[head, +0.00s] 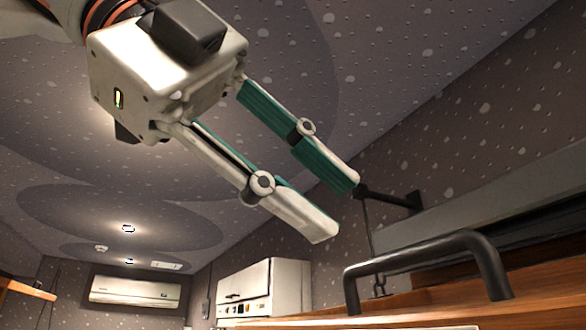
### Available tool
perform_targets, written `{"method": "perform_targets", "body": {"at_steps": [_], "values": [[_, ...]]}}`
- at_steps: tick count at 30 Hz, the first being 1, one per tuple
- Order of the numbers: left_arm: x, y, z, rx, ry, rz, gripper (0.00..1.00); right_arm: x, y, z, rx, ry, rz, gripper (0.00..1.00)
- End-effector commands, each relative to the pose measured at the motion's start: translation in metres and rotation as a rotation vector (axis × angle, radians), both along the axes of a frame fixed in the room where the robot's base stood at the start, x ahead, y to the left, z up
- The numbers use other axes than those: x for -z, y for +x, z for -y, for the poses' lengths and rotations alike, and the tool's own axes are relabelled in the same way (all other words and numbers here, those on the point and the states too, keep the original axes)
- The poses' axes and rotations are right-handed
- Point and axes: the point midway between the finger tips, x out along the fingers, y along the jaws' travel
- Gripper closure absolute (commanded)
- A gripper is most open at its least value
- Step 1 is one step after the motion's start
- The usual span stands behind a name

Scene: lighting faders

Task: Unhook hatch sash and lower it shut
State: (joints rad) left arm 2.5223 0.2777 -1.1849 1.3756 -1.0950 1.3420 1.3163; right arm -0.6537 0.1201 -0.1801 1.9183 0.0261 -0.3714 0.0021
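The hatch sash (540,290) is a wooden panel at the lower right, seen at a shallow angle. A dark bar handle (425,250) stands on it. A dark bracket (392,197) sticks out from the wall above, and a thin dark rod or cord hangs from it. At its lower end a small hook (380,285) shows behind the handle; I cannot tell exactly how it joins the sash. My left gripper (337,209) comes in from the upper left. Its two green-padded fingers are apart and empty, up and left of the handle, with the tips near the bracket in the picture. My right gripper is out of view.
A grey ledge (480,207) runs along the speckled wall behind the sash. A white cabinet (265,287) stands further back at lower middle, and an air conditioner (135,291) hangs on the far wall. A wooden edge (27,291) shows at lower left. The space left of the handle looks clear.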

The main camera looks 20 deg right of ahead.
Motion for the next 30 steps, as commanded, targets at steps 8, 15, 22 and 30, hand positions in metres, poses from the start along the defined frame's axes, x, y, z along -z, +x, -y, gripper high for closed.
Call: {"method": "perform_targets", "body": {"at_steps": [8,15,22,30], "values": [[0.017,0.002,0.027,0.002,0.001,-0.001,0.72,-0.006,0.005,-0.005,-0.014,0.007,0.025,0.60],[0.030,0.004,0.050,0.001,0.000,-0.002,0.72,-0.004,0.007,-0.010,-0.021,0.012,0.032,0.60],[0.041,0.005,0.070,0.003,0.001,-0.002,0.72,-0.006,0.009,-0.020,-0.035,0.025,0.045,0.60],[0.048,0.006,0.082,0.002,0.000,-0.001,0.72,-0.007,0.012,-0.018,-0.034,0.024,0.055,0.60]]}}
